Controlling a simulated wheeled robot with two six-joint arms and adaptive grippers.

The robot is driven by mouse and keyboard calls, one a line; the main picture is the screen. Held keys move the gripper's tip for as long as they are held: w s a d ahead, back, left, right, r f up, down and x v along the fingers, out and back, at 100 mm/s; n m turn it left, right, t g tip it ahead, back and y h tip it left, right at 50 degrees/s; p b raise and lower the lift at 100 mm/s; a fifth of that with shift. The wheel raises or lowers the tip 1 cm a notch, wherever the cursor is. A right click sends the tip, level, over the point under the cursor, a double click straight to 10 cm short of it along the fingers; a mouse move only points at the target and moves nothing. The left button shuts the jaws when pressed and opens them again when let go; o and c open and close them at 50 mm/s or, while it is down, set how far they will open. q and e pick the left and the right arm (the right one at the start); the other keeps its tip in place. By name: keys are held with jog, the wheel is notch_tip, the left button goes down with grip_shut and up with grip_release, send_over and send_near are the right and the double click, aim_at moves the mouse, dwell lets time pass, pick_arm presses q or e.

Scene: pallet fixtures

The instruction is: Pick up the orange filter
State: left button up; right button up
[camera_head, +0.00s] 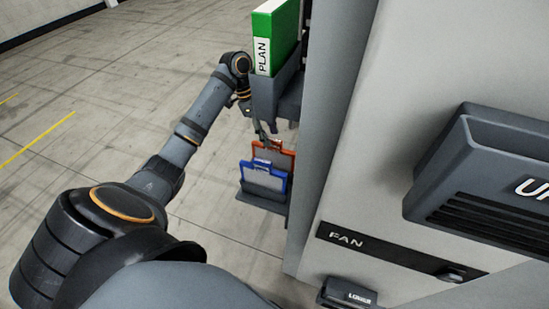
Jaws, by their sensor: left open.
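The orange filter (286,152) is a thin framed panel standing upright in a grey holder (262,202) on the side of the grey cabinet. A blue-framed filter (264,178) stands in front of it and hides most of its lower part. My left gripper (268,143) is open and reaches down at the top edge of the orange filter. I cannot tell whether its fingers touch the frame. My right gripper is out of the picture.
A green binder marked PLAN (275,35) stands in a grey bin (264,95) above the filters, close to my left wrist. The cabinet (375,170) fills the right side, with a protruding grey slot (480,175) and a FAN label (345,240). Open floor lies left.

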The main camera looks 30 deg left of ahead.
aim_at(277, 149)
pick_arm(q)
jog(key=shift+x, duration=1.15)
jog(key=shift+w+f, duration=0.15)
jog(key=shift+w, duration=0.1)
jog(key=shift+d+f+p, duration=0.3)
jog(key=shift+f+p, duration=0.3)
jog(key=x, duration=0.2)
jog(key=shift+d+f+p, duration=0.2)
jog(key=shift+f+p, duration=0.15)
jog(key=shift+d+f, duration=0.1)
jog(key=shift+f, duration=0.4)
grip_shut()
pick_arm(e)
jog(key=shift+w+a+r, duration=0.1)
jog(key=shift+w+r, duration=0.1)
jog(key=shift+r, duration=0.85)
